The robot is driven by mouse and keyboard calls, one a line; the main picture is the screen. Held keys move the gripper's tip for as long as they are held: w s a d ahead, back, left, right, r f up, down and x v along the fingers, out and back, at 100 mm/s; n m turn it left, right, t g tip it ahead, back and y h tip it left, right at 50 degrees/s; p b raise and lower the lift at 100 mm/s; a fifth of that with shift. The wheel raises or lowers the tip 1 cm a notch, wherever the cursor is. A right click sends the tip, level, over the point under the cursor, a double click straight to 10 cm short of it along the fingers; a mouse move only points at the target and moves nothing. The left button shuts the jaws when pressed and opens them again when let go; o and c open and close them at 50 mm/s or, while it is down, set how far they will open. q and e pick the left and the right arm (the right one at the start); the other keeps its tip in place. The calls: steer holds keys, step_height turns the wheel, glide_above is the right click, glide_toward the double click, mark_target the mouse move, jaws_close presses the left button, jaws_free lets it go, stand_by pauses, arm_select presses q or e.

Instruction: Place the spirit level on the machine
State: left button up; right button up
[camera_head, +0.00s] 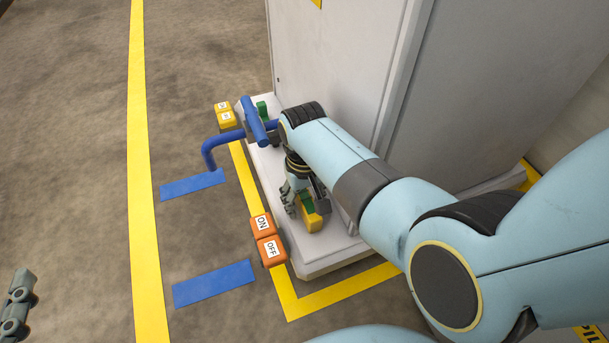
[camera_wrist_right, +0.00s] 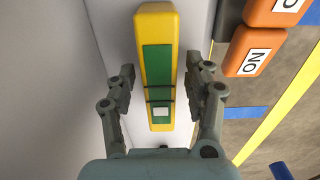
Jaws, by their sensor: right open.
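The spirit level is a yellow bar with a green middle crossed by dark lines. In the head view the spirit level (camera_head: 313,222) is on the machine's pale base ledge (camera_head: 325,256), partly hidden by my right gripper (camera_head: 298,205). In the right wrist view the spirit level (camera_wrist_right: 155,28) lies lengthwise between the fingers of my right gripper (camera_wrist_right: 166,78). These fingers are open, one on each side, with gaps to the bar. The machine (camera_head: 340,60) is a tall pale cabinet. Part of my left gripper (camera_head: 18,302) shows at the lower left edge; its jaw opening is unclear.
Orange ON and OFF blocks (camera_head: 266,240) sit at the ledge's front corner. Yellow blocks (camera_head: 225,115) stand at its far corner, near a blue bent handle (camera_head: 215,150) and a green piece (camera_head: 262,110). Blue strips (camera_head: 213,283) and yellow lines mark the open floor at left.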

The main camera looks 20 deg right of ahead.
mark_target(304, 195)
step_height(304, 195, up, 3)
steer(key=shift+w+f+p, duration=0.1)
steer(key=shift+p, duration=1)
arm_select(q)
steer(key=s+a+f+g, duration=0.1)
steer(key=s+f+g, duration=0.5)
steer(key=f, duration=0.1)
arm_select(e)
steer(key=shift+r, duration=0.3)
steer(key=shift+r+p, duration=0.4)
steer(key=shift+p, duration=0.2)
steer(key=shift+r+p, duration=0.55)
steer(key=shift+r, duration=0.05)
step_height(304, 195, up, 4)
steer(key=p, duration=0.3)
steer(key=shift+f, duration=0.15)
step_height(304, 195, up, 2)
steer(key=shift+r+p, duration=0.15)
steer(key=shift+p, duration=1.1)
arm_select(q)
steer(key=s+a+r+n+g+y, duration=0.1)
steer(key=s+r+g, duration=0.2)
steer(key=g, duration=0.4)
steer(key=shift+s+a+r+g, duration=0.2)
steer(key=shift+s+r+g, duration=0.2)
steer(key=shift+r, duration=0.45)
arm_select(e)
steer(key=shift+r, duration=0.1)
